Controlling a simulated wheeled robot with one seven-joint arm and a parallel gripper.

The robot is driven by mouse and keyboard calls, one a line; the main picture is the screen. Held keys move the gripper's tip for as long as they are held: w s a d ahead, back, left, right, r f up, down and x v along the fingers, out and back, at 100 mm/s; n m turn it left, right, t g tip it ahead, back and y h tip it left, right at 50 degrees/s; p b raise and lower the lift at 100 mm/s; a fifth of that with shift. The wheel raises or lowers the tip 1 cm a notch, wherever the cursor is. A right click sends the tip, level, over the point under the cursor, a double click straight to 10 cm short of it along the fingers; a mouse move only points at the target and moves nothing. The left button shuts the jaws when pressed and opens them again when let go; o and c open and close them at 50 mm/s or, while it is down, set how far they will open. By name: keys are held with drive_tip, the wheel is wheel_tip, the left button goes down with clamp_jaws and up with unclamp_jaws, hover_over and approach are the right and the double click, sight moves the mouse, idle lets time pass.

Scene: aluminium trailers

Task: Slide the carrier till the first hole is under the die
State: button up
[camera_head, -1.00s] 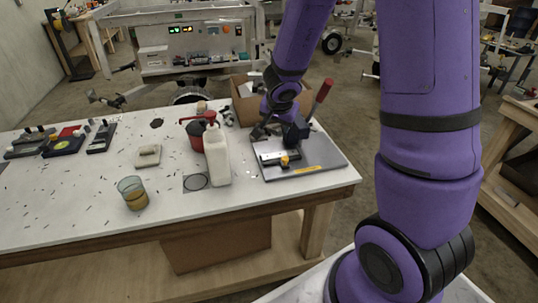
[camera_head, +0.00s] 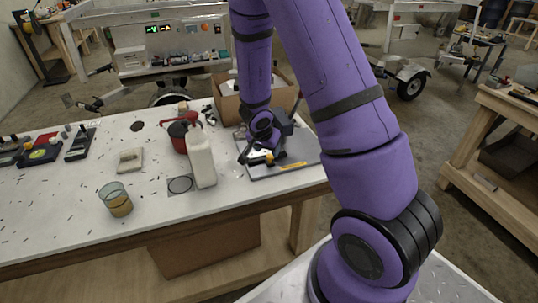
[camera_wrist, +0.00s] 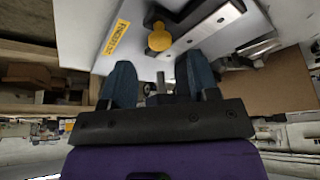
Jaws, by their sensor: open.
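The press fixture's grey base plate (camera_head: 305,160) sits at the right end of the white bench. A yellow knob (camera_head: 269,158) stands near its front left; it also shows in the wrist view (camera_wrist: 160,38), against a dark bracket (camera_wrist: 190,16). A bright metal bar (camera_wrist: 208,28), perhaps the carrier, runs beside the knob. My gripper (camera_wrist: 157,62) is open, its two blue fingers pointing towards the knob, which lies beyond the fingertips. In the head view my gripper (camera_head: 246,152) is low over the plate's left part. My arm hides much of the press; the die and carrier holes cannot be made out.
A white bottle (camera_head: 200,158) and a red-and-black can (camera_head: 178,135) stand left of the plate. A glass (camera_head: 116,200) stands nearer the front. A cardboard box (camera_head: 228,105) is behind. A yellow label (camera_wrist: 117,38) marks the plate's edge.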

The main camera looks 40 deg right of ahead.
sight(270, 156)
drive_tip(key=shift+x, duration=2.15)
drive_tip(key=shift+a, duration=0.1)
clamp_jaws()
drive_tip(key=shift+s+d, duration=0.15)
drive_tip(key=shift+d, duration=0.4)
drive_tip(key=shift+s+d, duration=0.15)
drive_tip(key=shift+d, duration=0.35)
drive_tip(key=shift+s+d, duration=0.1)
drive_tip(key=shift+d, duration=0.25)
drive_tip(key=shift+a, duration=0.15)
unclamp_jaws()
